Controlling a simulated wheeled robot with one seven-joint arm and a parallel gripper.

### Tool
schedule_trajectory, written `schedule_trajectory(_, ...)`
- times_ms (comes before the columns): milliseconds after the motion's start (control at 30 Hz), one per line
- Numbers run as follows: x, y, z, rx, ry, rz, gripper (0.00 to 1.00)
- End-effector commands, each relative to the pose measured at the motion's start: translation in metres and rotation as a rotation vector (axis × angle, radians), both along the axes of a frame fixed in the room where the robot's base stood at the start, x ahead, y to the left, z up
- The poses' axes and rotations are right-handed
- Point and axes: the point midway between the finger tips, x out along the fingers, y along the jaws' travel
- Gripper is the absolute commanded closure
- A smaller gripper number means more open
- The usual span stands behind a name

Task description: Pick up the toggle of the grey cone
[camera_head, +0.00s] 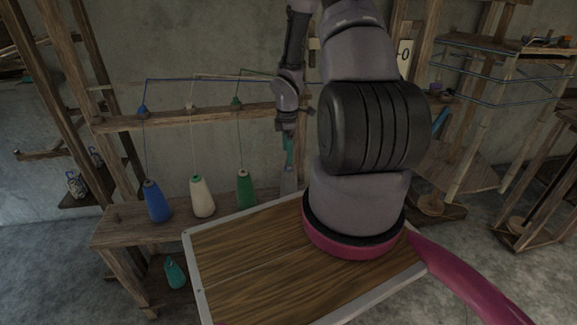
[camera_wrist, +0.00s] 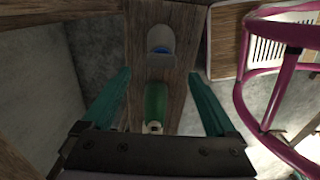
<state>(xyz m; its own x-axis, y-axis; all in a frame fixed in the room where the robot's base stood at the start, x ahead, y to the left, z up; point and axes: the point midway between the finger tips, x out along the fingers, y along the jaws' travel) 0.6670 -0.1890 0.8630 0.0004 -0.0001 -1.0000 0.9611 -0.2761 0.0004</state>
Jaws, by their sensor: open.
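My gripper (camera_head: 289,160) hangs pointing down in front of the beam's right part, above the right end of the cone shelf. In the wrist view its two teal fingers (camera_wrist: 160,74) are apart, with nothing seen held between them. A grey cone (camera_wrist: 160,66) with a blue top shows beyond and between the fingertips. In the head view the grey cone (camera_head: 288,184) is partly hidden below my gripper. I cannot make out its toggle in either view; my gripper and arm cover that part of the beam.
The wooden beam (camera_head: 160,119) bears blue (camera_head: 143,111), cream (camera_head: 192,106) and green (camera_head: 236,101) toggles with threads. Blue (camera_head: 157,202), cream (camera_head: 202,198) and green (camera_head: 245,190) cones stand below on the shelf (camera_head: 118,228). The green cone (camera_wrist: 156,104) also shows in the wrist view.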

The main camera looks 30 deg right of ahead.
Motion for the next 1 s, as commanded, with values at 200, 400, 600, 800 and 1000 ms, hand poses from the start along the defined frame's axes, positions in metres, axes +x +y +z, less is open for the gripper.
schedule_trajectory(200, -0.003, -0.003, -0.034, 0.001, 0.003, 0.001, 0.07)
schedule_trajectory(400, -0.003, -0.004, -0.044, 0.000, 0.000, 0.001, 0.07)
schedule_trajectory(600, -0.003, -0.004, -0.043, 0.001, 0.000, 0.001, 0.23)
schedule_trajectory(800, -0.003, -0.004, -0.043, 0.001, 0.000, 0.000, 0.95)
schedule_trajectory(1000, -0.003, -0.004, -0.043, 0.001, 0.000, 0.000, 0.95)
